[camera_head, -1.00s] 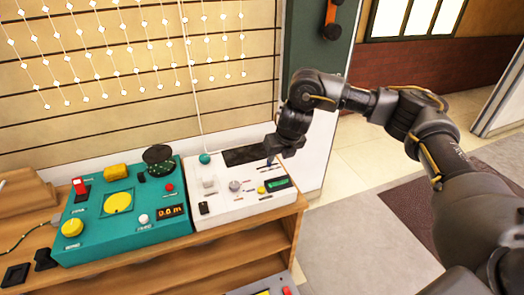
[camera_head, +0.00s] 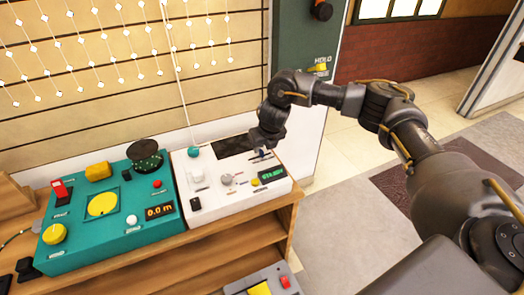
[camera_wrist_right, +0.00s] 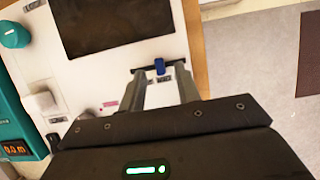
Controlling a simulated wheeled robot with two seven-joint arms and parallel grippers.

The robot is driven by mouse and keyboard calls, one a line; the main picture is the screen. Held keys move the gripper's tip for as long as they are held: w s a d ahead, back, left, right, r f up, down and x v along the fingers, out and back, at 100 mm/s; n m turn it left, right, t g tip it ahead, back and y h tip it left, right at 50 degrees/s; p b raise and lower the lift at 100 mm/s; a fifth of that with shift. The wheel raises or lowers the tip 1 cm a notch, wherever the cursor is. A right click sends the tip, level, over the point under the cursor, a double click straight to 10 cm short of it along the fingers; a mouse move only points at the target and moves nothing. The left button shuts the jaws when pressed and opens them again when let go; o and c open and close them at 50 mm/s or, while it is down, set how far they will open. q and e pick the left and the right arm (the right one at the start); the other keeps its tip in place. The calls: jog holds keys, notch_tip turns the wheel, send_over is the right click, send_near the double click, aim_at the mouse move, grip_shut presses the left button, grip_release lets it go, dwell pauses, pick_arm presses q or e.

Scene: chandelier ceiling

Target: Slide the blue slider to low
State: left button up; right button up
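The blue slider (camera_wrist_right: 159,66) is a small blue knob on a short dark track on the white control panel (camera_head: 212,201). In the right wrist view it sits between the tips of my right gripper (camera_wrist_right: 163,73). The fingers are apart, with gaps on both sides of the knob, so contact does not show. In the head view my right gripper (camera_head: 262,146) is over the back right part of the panel and largely hides the slider. The track's labels are too small to read. My left gripper is not in view.
The white panel also has a dark screen (camera_head: 232,146), a green-lettered display (camera_head: 271,174), a grey knob (camera_head: 227,179) and a black switch (camera_head: 196,203). A teal control box (camera_head: 110,236) stands at left on the same wooden bench (camera_head: 222,242). Open floor lies right.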

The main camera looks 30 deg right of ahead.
aim_at(261, 153)
jog(key=shift+x, duration=1.25)
grip_shut()
